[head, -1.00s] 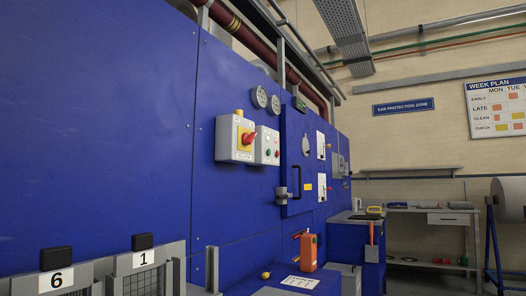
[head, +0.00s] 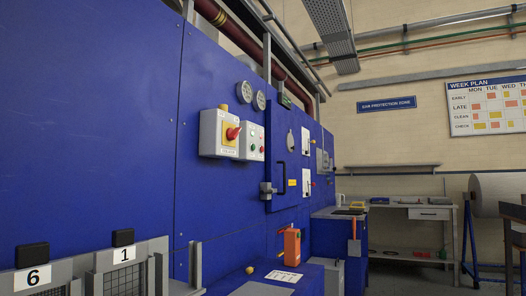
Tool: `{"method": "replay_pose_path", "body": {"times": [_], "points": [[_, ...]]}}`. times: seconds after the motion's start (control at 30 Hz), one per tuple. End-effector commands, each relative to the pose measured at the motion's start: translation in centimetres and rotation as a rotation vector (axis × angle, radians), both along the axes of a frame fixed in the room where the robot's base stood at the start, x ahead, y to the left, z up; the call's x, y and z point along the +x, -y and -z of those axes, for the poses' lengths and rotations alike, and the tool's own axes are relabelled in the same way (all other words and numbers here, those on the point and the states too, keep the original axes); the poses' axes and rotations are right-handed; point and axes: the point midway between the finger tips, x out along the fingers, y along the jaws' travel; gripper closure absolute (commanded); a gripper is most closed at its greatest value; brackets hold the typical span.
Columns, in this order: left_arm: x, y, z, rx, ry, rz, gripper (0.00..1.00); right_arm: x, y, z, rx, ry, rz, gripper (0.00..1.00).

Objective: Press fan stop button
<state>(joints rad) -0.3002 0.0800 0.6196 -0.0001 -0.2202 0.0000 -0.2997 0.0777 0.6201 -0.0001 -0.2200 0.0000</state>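A small light-grey push-button box (head: 251,141) is mounted on the blue dryer wall (head: 120,120), left of the middle of the head view. It carries a few small round buttons, at least one of them green; their labels are too small to read, so I cannot tell which one is fan stop. Directly left of it is a larger grey box with a yellow plate and a red rotary handle (head: 233,133), with a yellow-orange knob on top. Neither of my grippers is in view.
Two round gauges (head: 244,92) sit above the boxes. A door with a dark handle (head: 280,171) is to their right. Numbered grey frames (head: 124,254) stand low at left. An orange device (head: 292,247) stands on a low blue surface. A workbench (head: 415,212) is at back right.

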Motion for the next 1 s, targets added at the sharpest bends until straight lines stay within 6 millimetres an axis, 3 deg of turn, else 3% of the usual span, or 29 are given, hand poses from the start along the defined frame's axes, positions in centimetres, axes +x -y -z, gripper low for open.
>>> {"method": "replay_pose_path", "body": {"times": [0.03, 0.3, 1.0], "points": [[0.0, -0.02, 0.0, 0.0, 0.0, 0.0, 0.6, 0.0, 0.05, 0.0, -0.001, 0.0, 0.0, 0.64], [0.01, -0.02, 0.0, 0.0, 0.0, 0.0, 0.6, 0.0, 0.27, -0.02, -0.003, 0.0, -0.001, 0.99], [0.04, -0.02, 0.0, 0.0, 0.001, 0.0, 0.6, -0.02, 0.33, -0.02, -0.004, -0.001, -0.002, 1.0]]}}
